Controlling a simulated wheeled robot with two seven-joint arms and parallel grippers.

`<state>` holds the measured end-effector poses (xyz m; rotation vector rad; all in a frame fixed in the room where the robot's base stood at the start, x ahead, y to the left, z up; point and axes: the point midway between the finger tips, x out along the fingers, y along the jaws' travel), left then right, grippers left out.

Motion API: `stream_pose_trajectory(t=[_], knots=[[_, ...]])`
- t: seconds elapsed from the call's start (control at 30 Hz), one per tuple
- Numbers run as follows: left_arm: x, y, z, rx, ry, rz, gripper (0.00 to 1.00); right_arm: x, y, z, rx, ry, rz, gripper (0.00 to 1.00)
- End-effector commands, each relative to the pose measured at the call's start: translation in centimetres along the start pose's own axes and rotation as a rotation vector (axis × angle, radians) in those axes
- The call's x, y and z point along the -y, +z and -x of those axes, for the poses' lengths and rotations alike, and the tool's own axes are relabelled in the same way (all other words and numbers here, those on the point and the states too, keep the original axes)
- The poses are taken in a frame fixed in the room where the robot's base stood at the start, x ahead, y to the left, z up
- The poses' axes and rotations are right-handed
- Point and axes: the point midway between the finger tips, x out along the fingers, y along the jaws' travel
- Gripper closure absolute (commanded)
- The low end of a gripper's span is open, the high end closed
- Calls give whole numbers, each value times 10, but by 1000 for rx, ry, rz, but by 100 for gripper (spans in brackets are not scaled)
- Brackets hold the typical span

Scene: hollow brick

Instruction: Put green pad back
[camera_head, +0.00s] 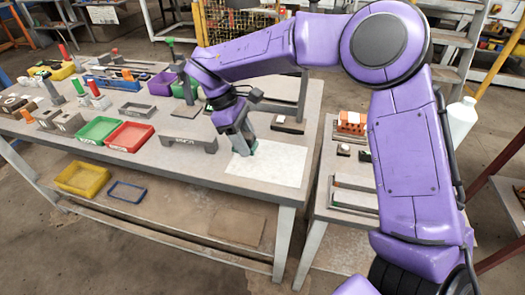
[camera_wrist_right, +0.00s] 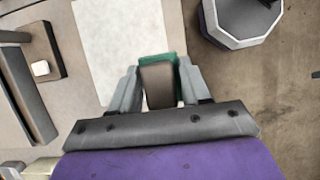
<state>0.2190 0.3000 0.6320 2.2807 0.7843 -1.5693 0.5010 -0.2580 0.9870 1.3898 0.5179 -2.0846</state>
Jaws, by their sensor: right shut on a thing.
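Whether the pad touches the sheet or the table I cannot tell. My left gripper is not in view.
A red tray (camera_head: 130,137) and a green tray (camera_head: 98,131) stand to the left, with a grey bracket (camera_head: 189,143) nearer. A dark block with a white top piece (camera_head: 289,124) lies behind the sheet. A yellow bin (camera_head: 83,179) is on the lower shelf. The sheet's right part is clear.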

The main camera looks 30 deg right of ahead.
Motion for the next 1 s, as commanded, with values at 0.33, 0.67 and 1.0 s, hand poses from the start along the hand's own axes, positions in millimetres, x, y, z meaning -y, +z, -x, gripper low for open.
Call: stream_pose_trajectory(t=[0.33,0.67,1.0], knots=[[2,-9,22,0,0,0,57,-53,0,-59,0,-1,-1,82],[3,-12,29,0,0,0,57,-62,-13,-100,-1,0,-2,82],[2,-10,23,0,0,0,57,-62,-15,-105,-1,1,-2,82]])
